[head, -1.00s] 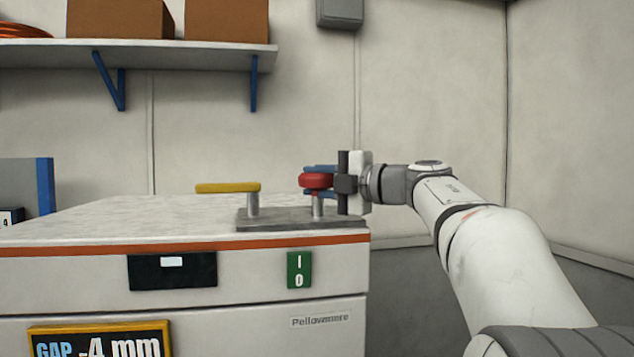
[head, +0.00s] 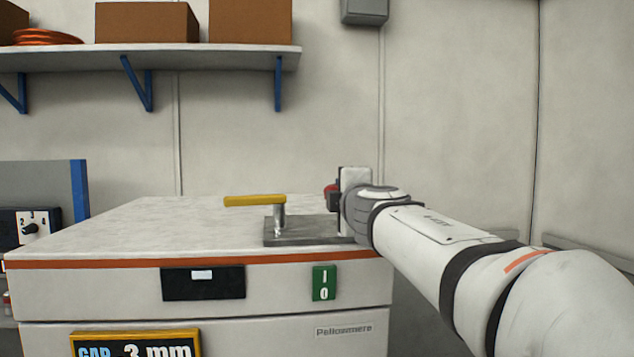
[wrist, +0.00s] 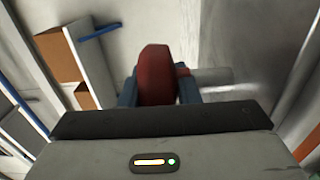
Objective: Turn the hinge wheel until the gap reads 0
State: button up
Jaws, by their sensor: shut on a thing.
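The red hinge wheel (head: 330,190) stands at the right end of a grey plate on the machine top, mostly hidden behind my gripper (head: 334,200) in the head view. In the wrist view the red wheel (wrist: 155,72) sits between the two blue fingers of my gripper (wrist: 157,92), which are shut on it. The gap display (head: 135,345) on the machine front is cut off by the picture's lower edge. It shows a 3 and mm; I cannot tell whether a minus sign stands before the 3.
A yellow lever (head: 255,200) on a post stands left of the wheel on the same plate (head: 300,232). A green I/O switch (head: 324,283) is on the machine front. A dial panel (head: 32,226) is at far left. A shelf (head: 200,56) with boxes hangs behind.

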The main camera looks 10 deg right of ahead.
jog(key=m+h+b, duration=0.1)
jog(key=h, duration=0.1)
jog(key=m+h+b, duration=0.2)
jog(key=h, duration=0.1)
jog(key=shift+a+f+m+g+h, duration=0.15)
jog(key=shift+f+m+g+h, duration=0.15)
jog(key=shift+g, duration=0.1)
jog(key=m+g+h+b, duration=0.2)
jog(key=h, duration=0.2)
jog(key=shift+r+m+b, duration=0.1)
jog(key=shift+m+b, duration=0.3)
jog(key=m+g+h, duration=0.3)
jog(key=h, duration=0.1)
jog(key=shift+w+r, duration=0.1)
jog(key=shift+r, duration=0.15)
jog(key=m+g+h+p, duration=0.1)
jog(key=m+g, duration=0.1)
jog(key=g, duration=0.1)
jog(key=shift+r+h, duration=0.1)
jog(key=shift+h, duration=0.3)
jog(key=shift+m+g+h+p, duration=0.5)
jog(key=shift+m+g+p, duration=0.1)
jog(key=shift+m+g, duration=0.2)
jog(key=shift+g, duration=0.3)
jog(key=o, duration=1)
